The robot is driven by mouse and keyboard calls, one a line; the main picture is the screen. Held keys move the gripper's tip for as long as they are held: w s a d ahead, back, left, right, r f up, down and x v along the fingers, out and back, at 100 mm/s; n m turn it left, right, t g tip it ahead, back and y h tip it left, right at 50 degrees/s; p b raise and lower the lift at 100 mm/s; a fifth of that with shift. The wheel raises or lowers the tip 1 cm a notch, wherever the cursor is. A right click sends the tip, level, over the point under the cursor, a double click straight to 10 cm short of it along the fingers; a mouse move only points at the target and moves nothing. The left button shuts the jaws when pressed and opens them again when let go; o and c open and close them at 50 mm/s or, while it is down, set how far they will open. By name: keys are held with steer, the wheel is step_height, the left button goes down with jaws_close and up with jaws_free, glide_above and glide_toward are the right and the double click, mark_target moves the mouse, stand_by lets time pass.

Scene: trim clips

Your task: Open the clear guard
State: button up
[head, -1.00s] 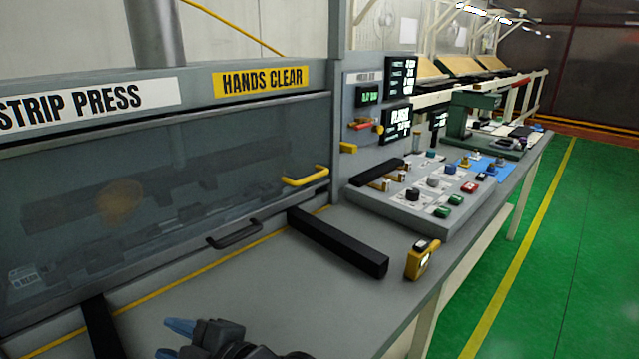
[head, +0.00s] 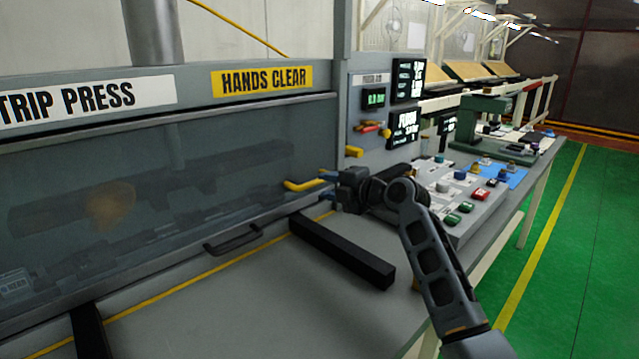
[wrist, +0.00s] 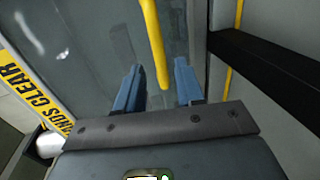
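The clear guard (head: 160,215) is a large see-through panel across the front of the press; it is down, with a dark mechanism and an orange-brown patch showing behind it. A yellow handle (head: 303,185) is at its right side, and a black handle (head: 233,240) is at its lower edge. My gripper (head: 328,184) is at the right end of the yellow handle. In the wrist view the blue fingers of my gripper (wrist: 158,72) are apart, with the yellow bar (wrist: 154,42) reaching between them. I cannot tell whether either finger touches it.
A black bar (head: 345,252) juts across the grey bench below my gripper. A control panel with several buttons (head: 465,208) lies to the right, partly behind my arm. Screens (head: 405,130) stand behind it. The front middle of the bench is clear.

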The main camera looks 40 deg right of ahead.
mark_target(315, 184)
steer(key=shift+p+x, duration=0.5)
steer(key=shift+x, duration=2.45)
steer(key=shift+a, duration=0.15)
jaws_close()
